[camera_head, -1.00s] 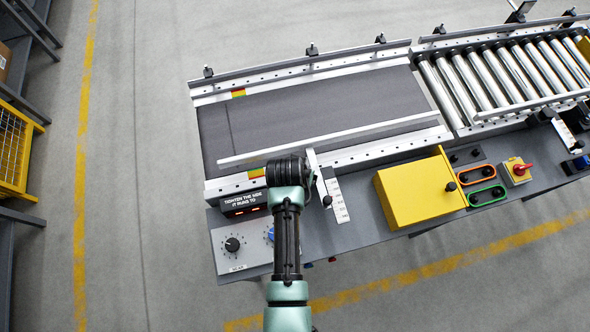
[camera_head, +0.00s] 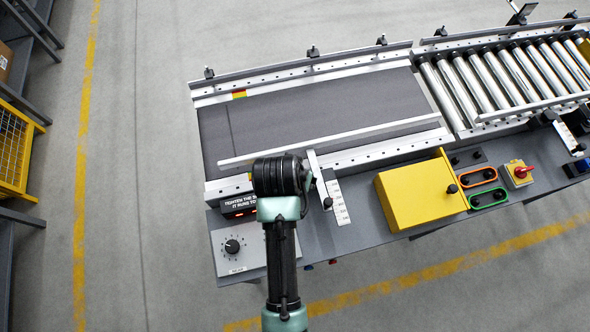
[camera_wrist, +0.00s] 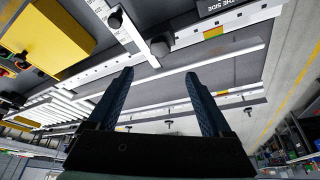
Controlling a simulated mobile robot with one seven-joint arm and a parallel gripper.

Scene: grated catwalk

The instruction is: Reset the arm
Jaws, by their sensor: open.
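My arm reaches up from the bottom of the head view, its black joint over the near left corner of the belt conveyor (camera_head: 320,112). My gripper (camera_wrist: 160,92) shows in the wrist view with its two dark blue fingers spread apart and nothing between them. In the head view the fingers are hidden behind my arm. In the wrist view the conveyor frame, a white scale strip and a black knob (camera_wrist: 160,46) lie beyond the fingertips, apart from them.
A grey control panel along the conveyor's near side carries a dial (camera_head: 232,245), a yellow box (camera_head: 420,194) and a red-knobbed switch (camera_head: 519,173). A roller section (camera_head: 500,75) adjoins at right. A yellow rack (camera_head: 17,150) stands at far left. Open floor lies between.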

